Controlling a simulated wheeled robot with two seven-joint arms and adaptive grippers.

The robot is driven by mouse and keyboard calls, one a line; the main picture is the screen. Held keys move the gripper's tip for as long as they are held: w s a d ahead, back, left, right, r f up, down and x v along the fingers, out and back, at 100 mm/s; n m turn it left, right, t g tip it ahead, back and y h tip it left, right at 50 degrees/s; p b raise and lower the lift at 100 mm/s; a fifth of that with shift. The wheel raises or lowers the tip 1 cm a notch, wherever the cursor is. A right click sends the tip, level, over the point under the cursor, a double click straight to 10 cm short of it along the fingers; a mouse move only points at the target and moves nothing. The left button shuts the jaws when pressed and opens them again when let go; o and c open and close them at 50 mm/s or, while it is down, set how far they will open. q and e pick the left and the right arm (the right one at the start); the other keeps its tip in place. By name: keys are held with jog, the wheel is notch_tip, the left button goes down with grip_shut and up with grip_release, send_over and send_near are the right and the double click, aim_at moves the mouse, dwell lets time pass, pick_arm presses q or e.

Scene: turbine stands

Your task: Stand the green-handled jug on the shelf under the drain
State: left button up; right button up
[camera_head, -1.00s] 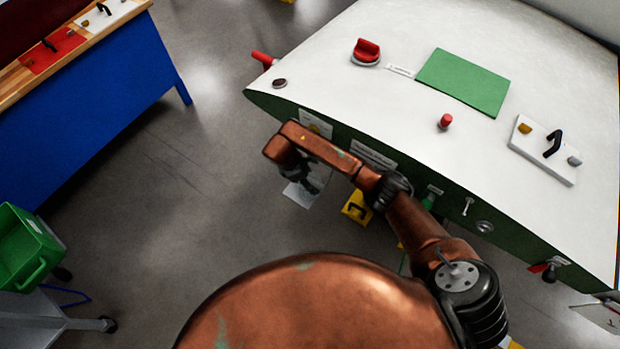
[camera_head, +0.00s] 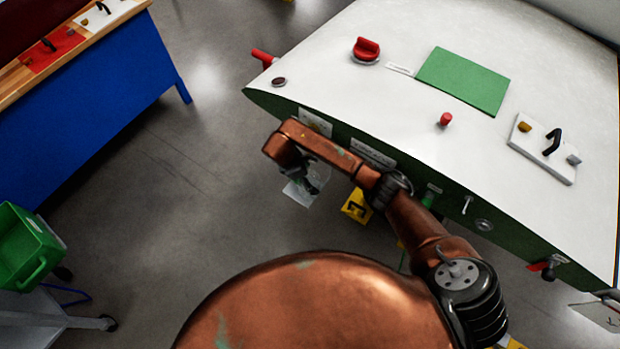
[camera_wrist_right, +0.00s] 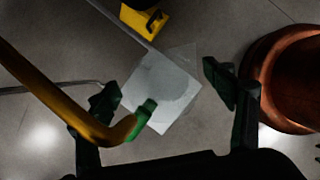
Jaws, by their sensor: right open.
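A faint, see-through round shape, seemingly the jug (camera_wrist_right: 172,88), shows over a pale square plate, seemingly the shelf (camera_wrist_right: 162,126), in the right wrist view. A green piece (camera_wrist_right: 146,109) beside it may be its handle or the tip of the bent yellow pipe (camera_wrist_right: 45,85); I cannot tell. My right gripper (camera_wrist_right: 165,92) is open, its dark fingers apart on either side of the round shape. I cannot tell whether they touch it. In the head view the right gripper (camera_head: 303,180) hangs over the pale plate (camera_head: 298,194) beside the stand. My left gripper is out of view.
The white-topped turbine stand (camera_head: 400,110) has red knobs and a green panel on top. A yellow block (camera_head: 356,206) with a black handle is near the gripper. A blue-sided bench (camera_head: 100,100) and a green bin (camera_head: 25,250) stand left, with open floor between.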

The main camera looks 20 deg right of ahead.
jog(key=p+v, duration=0.2)
jog(key=v, duration=1)
jog(key=shift+r, duration=0.2)
